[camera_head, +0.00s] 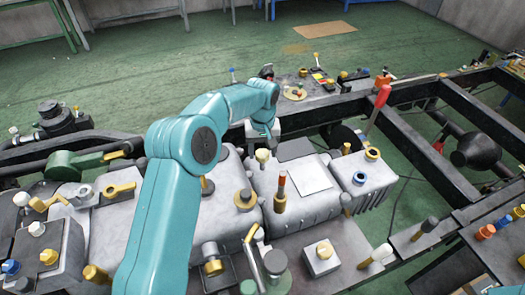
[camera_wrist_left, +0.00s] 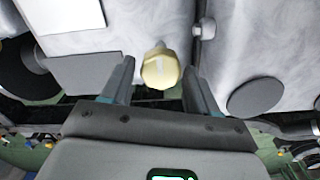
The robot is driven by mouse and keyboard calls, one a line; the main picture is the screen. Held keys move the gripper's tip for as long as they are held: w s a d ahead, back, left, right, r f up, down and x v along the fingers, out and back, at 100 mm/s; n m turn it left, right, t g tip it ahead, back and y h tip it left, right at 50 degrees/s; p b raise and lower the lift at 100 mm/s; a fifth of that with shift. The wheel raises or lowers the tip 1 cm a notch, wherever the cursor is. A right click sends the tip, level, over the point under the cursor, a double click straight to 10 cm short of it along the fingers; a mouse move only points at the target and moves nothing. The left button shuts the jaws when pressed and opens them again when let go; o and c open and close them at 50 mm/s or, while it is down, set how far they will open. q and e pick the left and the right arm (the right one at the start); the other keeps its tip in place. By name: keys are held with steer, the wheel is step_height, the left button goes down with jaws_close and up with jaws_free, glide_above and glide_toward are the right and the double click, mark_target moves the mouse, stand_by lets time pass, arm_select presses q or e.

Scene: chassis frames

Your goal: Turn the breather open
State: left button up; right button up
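A cream, faceted knob on a short stem, which looks like the breather, stands on the grey cast housing; it shows in the head view (camera_head: 262,156) and in the left wrist view (camera_wrist_left: 159,70). My left gripper (camera_head: 262,134) is just behind the knob in the head view. In the left wrist view, the two fingers of my left gripper (camera_wrist_left: 158,72) are apart, one on each side of the knob, with a visible gap on both sides. How deep the fingertips reach beside it is hard to tell. My right gripper is not in view.
A red-handled lever (camera_head: 378,108) stands to the right. Dark frame rails (camera_head: 455,150) run along the right.

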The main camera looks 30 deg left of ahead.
mark_target(262, 153)
arm_select(q)
steer(key=shift+o, duration=0.3)
steer(key=shift+s+f, duration=0.1)
steer(key=shift+r, duration=0.35)
step_height(262, 153, up, 16)
steer(key=p, duration=0.2)
steer(key=shift+f, duration=0.15)
